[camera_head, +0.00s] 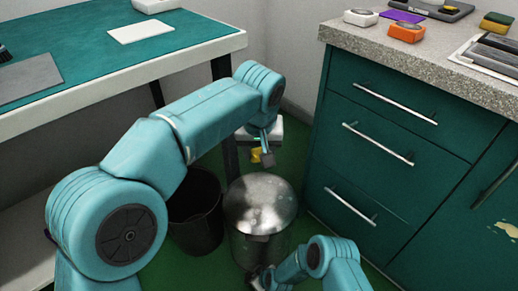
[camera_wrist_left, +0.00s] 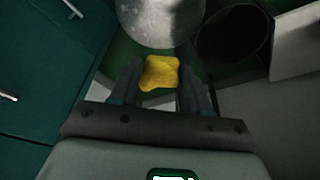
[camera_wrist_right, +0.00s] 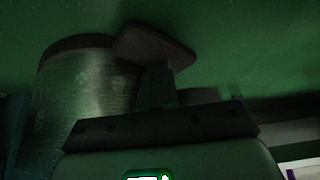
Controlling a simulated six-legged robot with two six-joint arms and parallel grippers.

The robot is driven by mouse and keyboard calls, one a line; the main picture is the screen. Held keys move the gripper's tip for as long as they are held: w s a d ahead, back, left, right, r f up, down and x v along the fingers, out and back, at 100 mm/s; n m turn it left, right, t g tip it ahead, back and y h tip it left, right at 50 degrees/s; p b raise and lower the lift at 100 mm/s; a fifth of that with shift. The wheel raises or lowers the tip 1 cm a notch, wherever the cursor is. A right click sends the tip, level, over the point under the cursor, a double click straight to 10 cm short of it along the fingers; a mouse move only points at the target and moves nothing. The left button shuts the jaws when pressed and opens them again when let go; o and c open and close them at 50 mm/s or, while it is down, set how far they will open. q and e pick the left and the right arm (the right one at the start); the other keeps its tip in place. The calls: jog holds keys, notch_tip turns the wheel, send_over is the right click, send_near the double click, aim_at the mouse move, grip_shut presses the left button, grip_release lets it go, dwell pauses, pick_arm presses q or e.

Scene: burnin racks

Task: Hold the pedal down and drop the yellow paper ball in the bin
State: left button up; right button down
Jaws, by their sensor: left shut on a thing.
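The yellow paper ball (camera_head: 256,155) is between the fingers of my left gripper (camera_head: 262,157), which is shut on it above the far side of the metal bin. The ball (camera_wrist_left: 160,72) shows clearly in the left wrist view. The bin (camera_head: 258,245) is a silver cylinder; its round lid (camera_head: 260,200) looks closed. The lid (camera_wrist_left: 162,18) is just beyond the ball in the left wrist view. My right gripper (camera_wrist_right: 158,85) is low at the bin's front, its fingers together. The dark flat pedal (camera_wrist_right: 155,45) lies at its fingertips; whether they touch or press it I cannot tell.
A black open waste basket (camera_head: 196,225) stands left of the metal bin. A green drawer cabinet (camera_head: 400,150) with bar handles stands close on the right. A table (camera_head: 150,68) with a teal top is at the left, its leg behind the basket.

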jog(key=shift+f, duration=1.4)
pick_arm(q)
jog(key=o, duration=1.5)
pick_arm(e)
jog(key=shift+f, duration=0.2)
jog(key=shift+s, duration=0.1)
jog(key=shift+s, duration=0.15)
pick_arm(q)
jog(key=shift+r+p, duration=2.75)
pick_arm(e)
jog(key=shift+w+r, duration=0.15)
jog(key=shift+r, duration=1.7)
jog(key=shift+w+r, duration=0.1)
jog(key=shift+r, duration=1.7)
